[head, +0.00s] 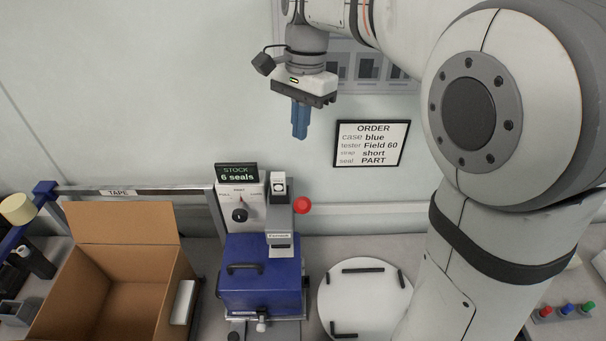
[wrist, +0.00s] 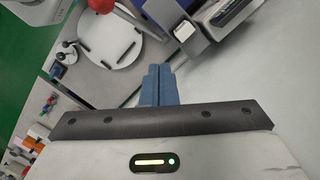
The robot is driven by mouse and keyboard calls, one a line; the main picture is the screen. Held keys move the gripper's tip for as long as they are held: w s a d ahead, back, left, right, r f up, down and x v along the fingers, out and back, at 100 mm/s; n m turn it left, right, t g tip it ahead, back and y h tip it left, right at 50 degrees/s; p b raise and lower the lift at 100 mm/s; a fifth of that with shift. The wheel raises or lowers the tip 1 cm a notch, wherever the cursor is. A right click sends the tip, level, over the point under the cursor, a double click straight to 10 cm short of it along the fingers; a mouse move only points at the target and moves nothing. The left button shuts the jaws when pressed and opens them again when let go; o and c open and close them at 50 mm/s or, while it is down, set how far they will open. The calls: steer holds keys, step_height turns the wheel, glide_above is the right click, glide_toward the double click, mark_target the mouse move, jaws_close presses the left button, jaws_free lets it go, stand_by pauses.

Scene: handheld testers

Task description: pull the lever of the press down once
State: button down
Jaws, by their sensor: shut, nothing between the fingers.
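The press (head: 279,215) stands on the bench at the centre of the head view, grey with a label on its front. Its lever ends in a red ball knob (head: 303,205) on the right side, and the knob also shows at the top of the wrist view (wrist: 101,5). A blue case (head: 262,280) with a dark handle sits at the front of the press. My gripper (head: 299,136) has blue fingers, is shut and empty, and hangs pointing down above the press and the knob, apart from both. Its fingers also show in the wrist view (wrist: 160,82).
An open cardboard box (head: 125,243) stands to the left, by a tape frame (head: 120,191). A round white plate (head: 345,300) with black strips lies to the right. A stock sign (head: 237,172) and a dial panel (head: 240,205) stand behind the case. An order sign (head: 371,144) hangs on the wall.

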mark_target(302, 207)
steer(key=shift+s+d, duration=0.1)
steer(key=shift+s+f+b, duration=0.9)
steer(key=shift+s+b, duration=0.25)
steer(key=shift+b, duration=0.1)
steer(key=shift+s+f+b, duration=0.9)
steer(key=shift+s+b, duration=0.3)
steer(key=shift+b, duration=0.1)
steer(key=shift+s+f+b, duration=0.9)
steer(key=shift+s+b, duration=0.25)
steer(key=shift+b, duration=0.1)
steer(key=shift+s+f, duration=0.1)
steer(key=shift+s+f, duration=0.15)
steer(key=shift+s, duration=0.1)
